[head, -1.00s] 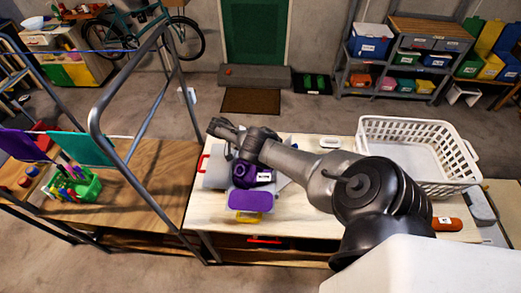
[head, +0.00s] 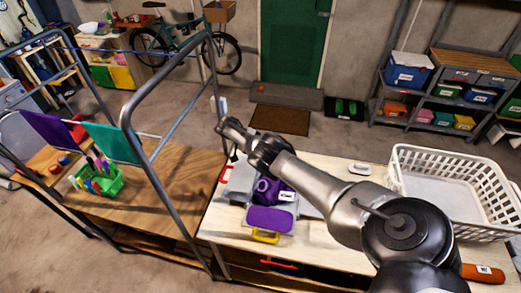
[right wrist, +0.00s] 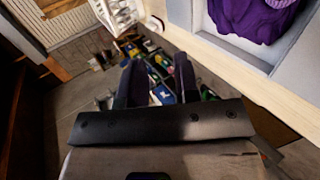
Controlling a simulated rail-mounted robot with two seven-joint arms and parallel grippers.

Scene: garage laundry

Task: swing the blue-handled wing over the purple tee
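The purple tee (head: 268,190) lies bunched on a grey folding board (head: 240,184) on the pale table. A flat purple part (head: 270,219) shows at the board's near side, with a yellow handle (head: 266,238) below it. A red handle (head: 224,173) is at the left side. I cannot make out the blue handle; my right arm covers part of the board's right side. My right gripper (head: 229,127) is beyond the board's far left corner, apart from the tee. In the right wrist view its fingers (right wrist: 159,78) are parted and empty. My left gripper is not in view.
A white laundry basket (head: 450,187) stands at the table's right. A grey metal frame (head: 136,110) rises left of the board. A green caddy (head: 100,182) stands on the wooden bench (head: 160,200). An orange object (head: 482,272) lies at the near right.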

